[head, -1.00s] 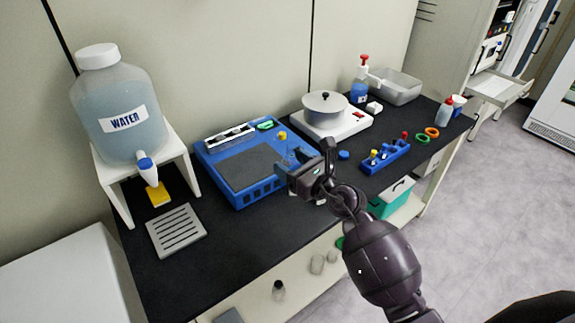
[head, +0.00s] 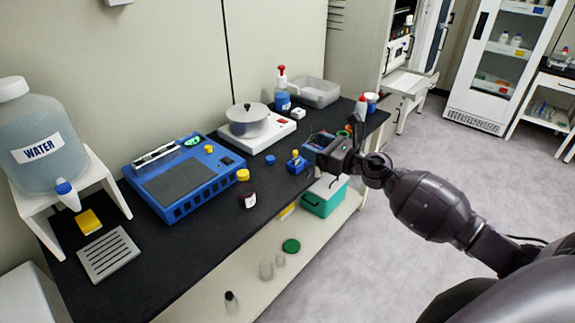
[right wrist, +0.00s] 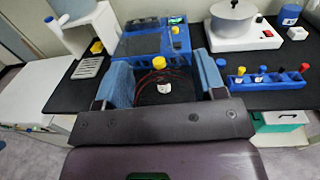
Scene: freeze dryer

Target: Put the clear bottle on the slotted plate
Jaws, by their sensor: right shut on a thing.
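The slotted plate (head: 108,253) lies flat on the black counter at the left, in front of the water tank's stand; it also shows in the right wrist view (right wrist: 88,67). My right gripper (head: 320,148) is above the counter's front edge, well to the right of the plate. In the right wrist view its blue-padded fingers (right wrist: 165,85) stand wide apart, shut on what appears to be the clear bottle (right wrist: 178,82). Its outline hardly shows; thin reddish curved lines appear between the pads. My left gripper is out of view.
The water tank (head: 40,140) stands on a white stand behind the plate. A hot plate with a pot (head: 248,120) is farther back.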

